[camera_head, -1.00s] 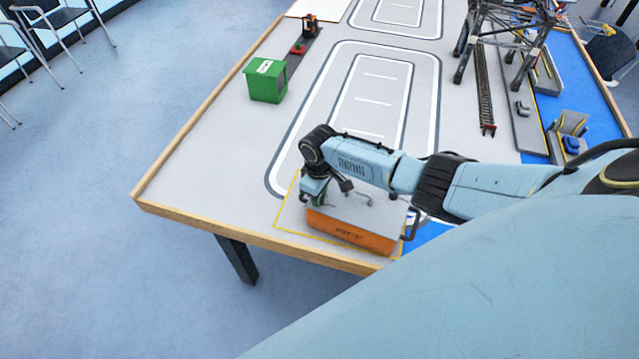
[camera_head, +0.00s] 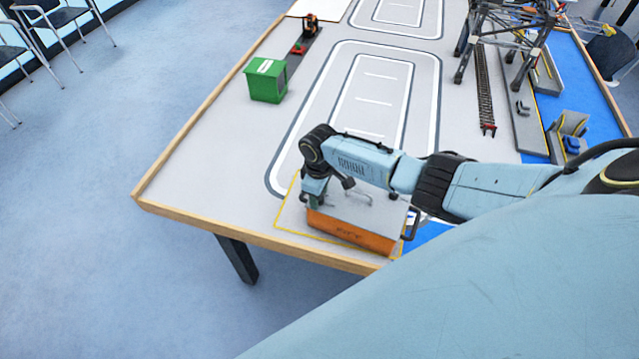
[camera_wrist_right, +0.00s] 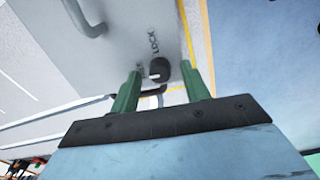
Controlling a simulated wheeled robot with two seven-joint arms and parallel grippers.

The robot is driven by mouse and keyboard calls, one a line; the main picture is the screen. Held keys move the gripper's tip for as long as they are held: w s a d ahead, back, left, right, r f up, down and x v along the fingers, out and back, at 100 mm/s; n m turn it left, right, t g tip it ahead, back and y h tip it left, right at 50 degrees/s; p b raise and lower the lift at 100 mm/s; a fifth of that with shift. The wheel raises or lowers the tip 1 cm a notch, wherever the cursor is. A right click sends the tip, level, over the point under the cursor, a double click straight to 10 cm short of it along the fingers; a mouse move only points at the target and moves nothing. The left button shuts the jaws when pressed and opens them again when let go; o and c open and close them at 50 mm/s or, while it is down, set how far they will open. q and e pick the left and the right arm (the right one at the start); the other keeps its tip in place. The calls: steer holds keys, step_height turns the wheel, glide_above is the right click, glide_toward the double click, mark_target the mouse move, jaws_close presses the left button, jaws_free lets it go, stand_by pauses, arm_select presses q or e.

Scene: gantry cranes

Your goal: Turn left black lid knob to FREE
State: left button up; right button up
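An orange box (camera_head: 350,232) with a grey lid (camera_head: 374,208) stands at the table's near edge. In the right wrist view the lid (camera_wrist_right: 110,70) carries a black knob (camera_wrist_right: 159,69) with a white mark and the word LOCK beside it. The white mark is on the knob's left side; no FREE label is readable. My right gripper (camera_wrist_right: 160,72) has its green fingers apart, one on each side of the knob, with visible gaps. In the head view my right gripper (camera_head: 315,192) is over the box's left end and hides the knob. My left gripper is not in view.
A grey handle (camera_wrist_right: 88,20) rises from the lid near the knob. A dark handle (camera_head: 411,224) sits at the box's right end. A green bin (camera_head: 267,80) stands farther back on the table. A crane frame (camera_head: 505,40) stands at the back right. The marked roadway is clear.

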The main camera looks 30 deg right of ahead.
step_height(320, 180, up, 13)
steer(key=p, duration=0.1)
steer(key=shift+r, duration=0.2)
stand_by(0.5)
